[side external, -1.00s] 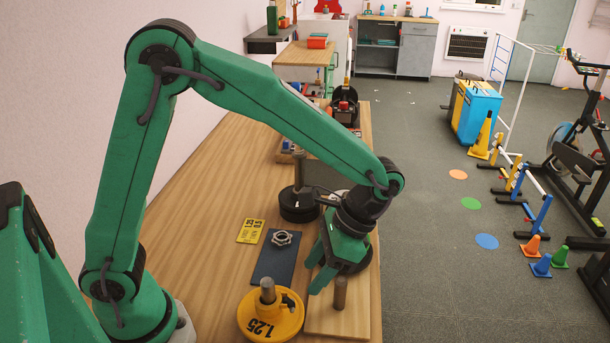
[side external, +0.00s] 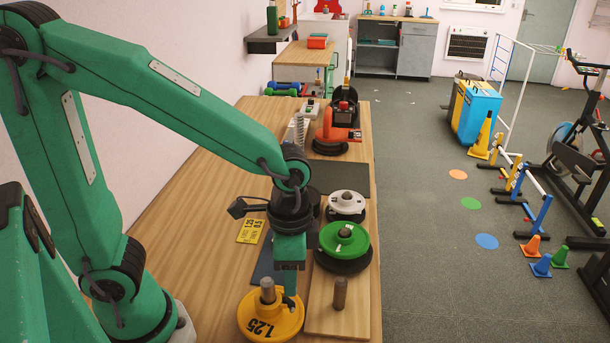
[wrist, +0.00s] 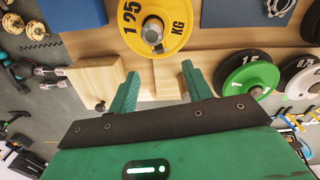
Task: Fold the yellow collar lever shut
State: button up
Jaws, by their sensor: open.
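The yellow plate marked 1.25 (side external: 262,327) lies flat at the near edge of the bench, with a grey metal post (side external: 268,289) rising from its middle. It also shows at the top of the wrist view (wrist: 178,36). I cannot make out the yellow collar lever as a separate part against the yellow plate. My gripper (side external: 289,298) points down over the right rim of that plate, just right of the post. In the wrist view my gripper (wrist: 160,71) has its two fingers apart, nothing between them, with the plate beyond the tips.
A green plate (side external: 359,244) on a black disc and a white plate (side external: 346,205) stand behind. A yellow card (side external: 250,231) lies left, beside a dark mat. The bench's left side is clear.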

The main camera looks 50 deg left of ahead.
aim_at(291, 301)
jog(key=shift+s+f, duration=0.1)
jog(key=shift+f, duration=3.8)
jog(key=c, duration=1)
